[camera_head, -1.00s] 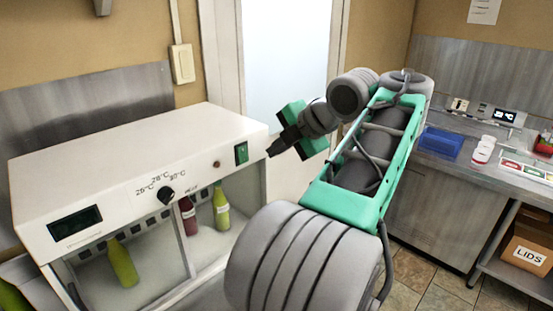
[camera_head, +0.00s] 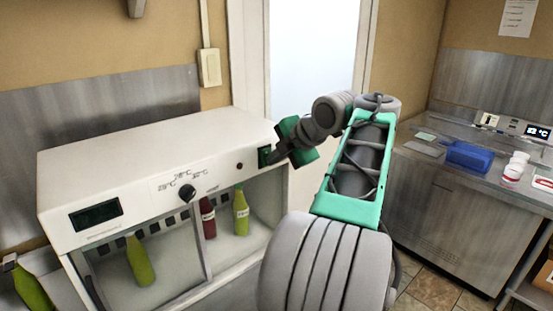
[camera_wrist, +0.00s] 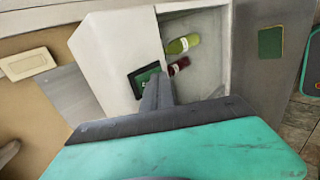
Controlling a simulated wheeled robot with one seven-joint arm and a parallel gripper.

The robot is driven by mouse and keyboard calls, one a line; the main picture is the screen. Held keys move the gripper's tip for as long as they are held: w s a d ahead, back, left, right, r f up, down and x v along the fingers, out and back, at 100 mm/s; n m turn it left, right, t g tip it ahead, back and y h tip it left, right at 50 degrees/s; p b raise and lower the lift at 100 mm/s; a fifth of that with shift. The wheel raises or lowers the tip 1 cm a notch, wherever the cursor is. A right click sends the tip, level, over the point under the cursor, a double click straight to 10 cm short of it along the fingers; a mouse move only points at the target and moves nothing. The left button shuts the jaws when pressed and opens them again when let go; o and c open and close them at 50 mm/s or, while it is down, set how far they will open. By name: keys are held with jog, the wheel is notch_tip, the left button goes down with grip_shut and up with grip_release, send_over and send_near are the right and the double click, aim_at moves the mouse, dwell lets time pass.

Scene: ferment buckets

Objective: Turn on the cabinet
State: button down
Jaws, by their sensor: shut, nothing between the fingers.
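The white cabinet (camera_head: 150,150) stands at the left, with a dark display (camera_head: 95,214), a black temperature knob (camera_head: 187,193), a small dark indicator (camera_head: 239,166) and a green rocker switch (camera_head: 264,155) at its right front corner. My gripper (camera_head: 273,158) is shut and empty, with its fingertips at the switch and partly covering it. In the wrist view the shut fingers (camera_wrist: 158,80) overlap the lower right side of the green switch (camera_wrist: 144,77). I cannot tell whether they touch it. The display looks unlit.
A door (camera_head: 312,60) is behind my arm.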

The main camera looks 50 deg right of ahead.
jog(key=shift+r+p, duration=0.5)
jog(key=shift+r, duration=0.3)
jog(key=s+a+r+p, duration=0.1)
jog(key=s+r+p, duration=0.4)
jog(key=s, duration=0.7)
jog(key=shift+s+a+r, duration=0.15)
jog(key=shift+a+r, duration=0.05)
jog(key=shift+f, duration=0.1)
